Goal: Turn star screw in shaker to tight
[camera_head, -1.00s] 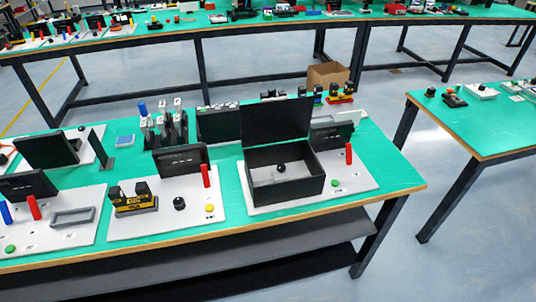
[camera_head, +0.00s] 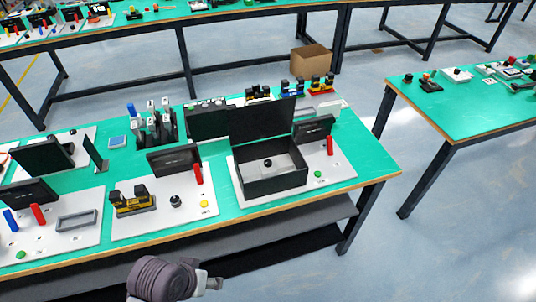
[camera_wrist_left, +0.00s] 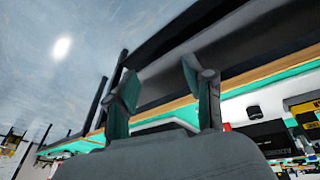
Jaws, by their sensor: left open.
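An open black box (camera_head: 270,184), which looks like the shaker, stands on a white board (camera_head: 334,172) at the right part of the green table, its dark lid (camera_head: 262,122) raised. Inside it is a small black knob (camera_head: 268,163), likely the star screw; how tight it is cannot be seen. My left gripper (camera_wrist_left: 160,84) is open and empty in the left wrist view, beside the table's wooden front edge and dark underside. A grey-brown link of my arm (camera_head: 165,279) shows at the bottom of the head view, in front of the table. My right gripper is not seen.
The table's front edge (camera_head: 250,205) has a dark shelf (camera_head: 290,213) below. Open floor lies to the right.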

